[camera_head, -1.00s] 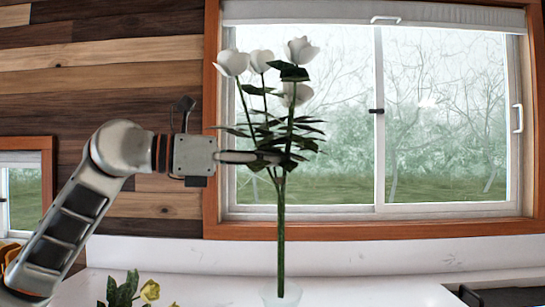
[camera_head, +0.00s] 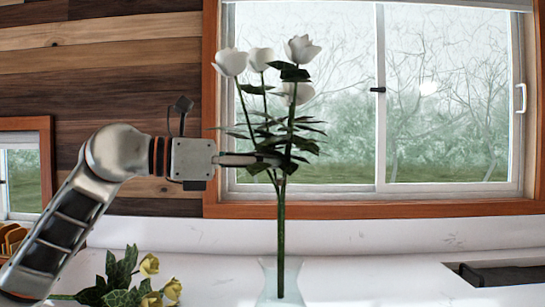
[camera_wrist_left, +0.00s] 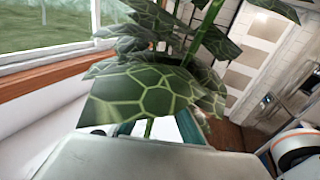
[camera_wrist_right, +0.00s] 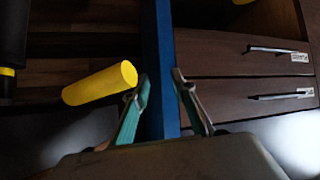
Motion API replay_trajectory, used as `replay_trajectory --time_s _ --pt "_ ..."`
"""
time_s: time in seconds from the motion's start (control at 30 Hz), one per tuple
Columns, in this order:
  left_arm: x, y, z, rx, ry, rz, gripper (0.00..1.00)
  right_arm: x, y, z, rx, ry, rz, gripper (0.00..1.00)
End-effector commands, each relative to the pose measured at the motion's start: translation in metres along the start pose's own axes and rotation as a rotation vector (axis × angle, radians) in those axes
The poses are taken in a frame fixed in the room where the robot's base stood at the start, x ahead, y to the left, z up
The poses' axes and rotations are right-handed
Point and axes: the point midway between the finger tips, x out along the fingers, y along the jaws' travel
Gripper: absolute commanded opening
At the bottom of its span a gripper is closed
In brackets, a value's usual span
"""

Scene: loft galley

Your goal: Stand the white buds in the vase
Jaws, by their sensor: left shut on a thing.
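The white buds (camera_head: 297,49) are a tall upright bunch with several white flowers, dark leaves and a long green stem. My left gripper (camera_head: 274,160) is shut on them at the leafy upper stem; their leaves (camera_wrist_left: 150,95) fill much of the left wrist view. The clear, pale vase (camera_head: 268,285) stands on the counter at the bottom of the head view, its base cut off. The stem's lower end overlaps the vase and shows below its rim line; whether it is inside or in front is hard to tell. My right gripper (camera_wrist_right: 160,80) is open and empty.
Yellow flowers (camera_head: 149,265) with dark leaves lie on the white counter (camera_head: 370,275) left of the vase. A dark recessed item (camera_head: 500,272) is at the right. A window (camera_head: 380,110) stands behind. The right wrist view shows a yellow cylinder (camera_wrist_right: 100,83) and drawers (camera_wrist_right: 240,75).

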Motion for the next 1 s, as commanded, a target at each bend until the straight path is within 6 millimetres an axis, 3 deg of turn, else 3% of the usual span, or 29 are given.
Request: replay_trajectory --time_s 0.6,1.0 --pt "0.002 0.001 -0.041 -0.002 0.0 0.0 0.0 0.009 0.001 0.017 -0.014 -0.012 0.005 0.26" --pt "0.004 0.001 -0.066 -0.001 0.0 -0.001 0.0 0.014 0.005 0.015 -0.023 0.001 0.014 0.26"
